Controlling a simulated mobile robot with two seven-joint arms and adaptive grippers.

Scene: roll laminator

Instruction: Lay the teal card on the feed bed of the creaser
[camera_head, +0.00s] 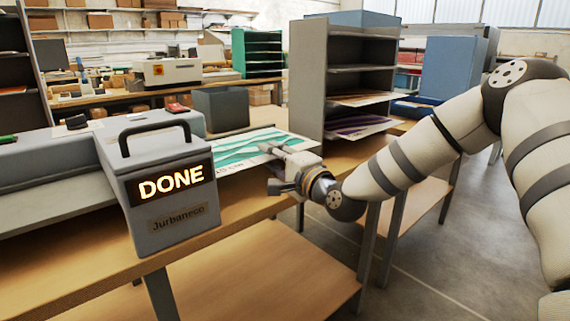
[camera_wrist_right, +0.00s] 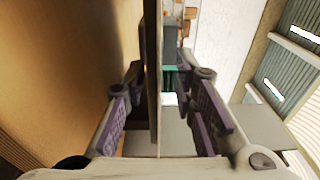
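A card with teal wave bands (camera_head: 232,152) and dark lettering lies flat at the bench's front edge. My right gripper (camera_head: 277,170) is at its near right side, one finger above it and one lower. In the right wrist view the fingers (camera_wrist_right: 162,112) stand apart, with a thin edge-on sheet or board (camera_wrist_right: 153,70) between them; contact is not visible. A grey handled machine (camera_head: 165,185) stands left of the card, its display reading DONE. I cannot tell which machine is the creaser, nor make out its feed bed. My left gripper is out of view.
A grey shelf rack (camera_head: 308,75) with paper sheets stands right of the card. A grey bin (camera_head: 222,108) stands behind it. A white machine (camera_head: 168,72) and a green rack (camera_head: 257,52) are farther back. The wooden lower shelf (camera_head: 270,270) is bare.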

